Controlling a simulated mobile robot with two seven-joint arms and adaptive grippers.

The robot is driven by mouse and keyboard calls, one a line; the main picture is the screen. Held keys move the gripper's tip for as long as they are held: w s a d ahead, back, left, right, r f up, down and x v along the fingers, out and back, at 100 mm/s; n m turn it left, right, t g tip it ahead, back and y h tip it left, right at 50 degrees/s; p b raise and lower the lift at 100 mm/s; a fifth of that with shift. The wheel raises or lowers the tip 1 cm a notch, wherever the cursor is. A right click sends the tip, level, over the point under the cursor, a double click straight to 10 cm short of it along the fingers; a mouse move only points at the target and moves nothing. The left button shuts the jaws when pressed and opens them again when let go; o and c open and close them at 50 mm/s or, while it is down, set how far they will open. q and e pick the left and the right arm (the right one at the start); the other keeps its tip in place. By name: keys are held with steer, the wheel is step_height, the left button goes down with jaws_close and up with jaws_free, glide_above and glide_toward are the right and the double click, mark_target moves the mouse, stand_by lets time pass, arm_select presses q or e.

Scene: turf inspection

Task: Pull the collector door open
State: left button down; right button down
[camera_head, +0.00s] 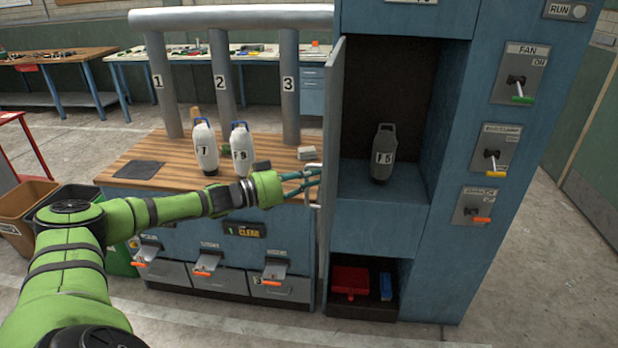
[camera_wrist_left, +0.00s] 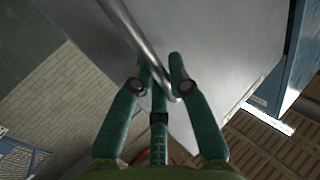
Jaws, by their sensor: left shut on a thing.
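The collector door (camera_head: 334,110) stands open on the left side of the blue collector cabinet (camera_head: 385,215), seen nearly edge-on. My left gripper (camera_head: 316,180) is at the door's outer side, shut on the metal door handle (camera_head: 312,200). In the left wrist view the green fingers (camera_wrist_left: 160,75) close around the handle bar (camera_wrist_left: 133,38), with the grey door panel (camera_wrist_left: 225,60) behind it. Inside the open compartment a dark grey canister (camera_head: 384,155) marked 15 stands upright on the shelf. My right gripper is not in view.
A wooden workbench (camera_head: 120,181) left of the door holds two white canisters (camera_head: 205,150) and a dark mat (camera_head: 139,170). Fan and other levers (camera_head: 517,88) are on the cabinet's right face. A red box (camera_head: 350,282) lies in the lower compartment. Floor at right is clear.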

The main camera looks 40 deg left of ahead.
arm_select(q)
steer(key=c, duration=1.3)
jaws_free()
steer(key=shift+d+f, duration=0.1)
steer(key=shift+o, duration=0.7)
steer(key=shift+s, duration=0.15)
steer(key=v, duration=1.2)
